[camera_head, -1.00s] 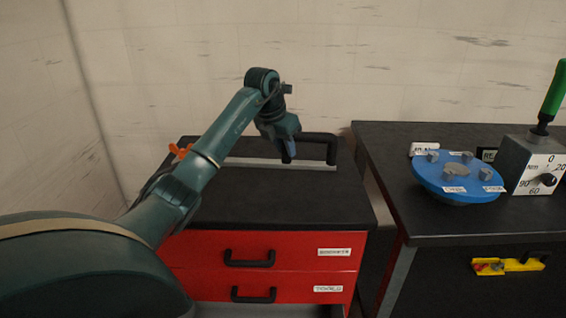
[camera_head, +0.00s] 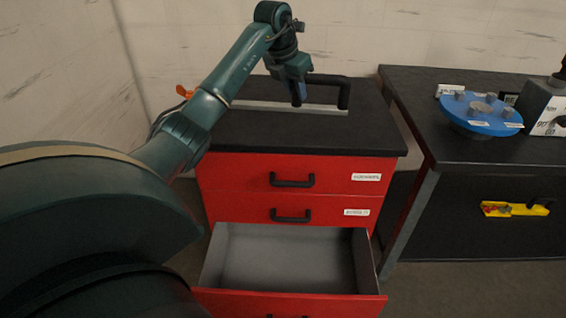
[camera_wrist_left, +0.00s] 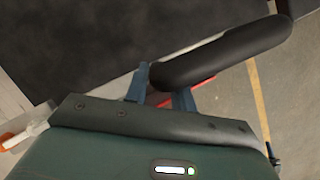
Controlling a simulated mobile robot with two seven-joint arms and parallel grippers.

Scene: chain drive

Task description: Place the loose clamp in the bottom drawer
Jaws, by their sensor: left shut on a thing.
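My left gripper (camera_head: 299,94) is above the back of the red cabinet's black top (camera_head: 270,132). In the left wrist view its blue fingers (camera_wrist_left: 161,86) are shut on the thick black handle bar (camera_wrist_left: 228,52). My right gripper is not in view.
Two red drawers above are shut, with black handles (camera_head: 292,181). To the right, a dark bench (camera_head: 430,110) carries a blue disc (camera_head: 481,128) with grey pegs and a grey gauge box (camera_head: 540,108). A yellow holder (camera_head: 514,210) is on its front.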

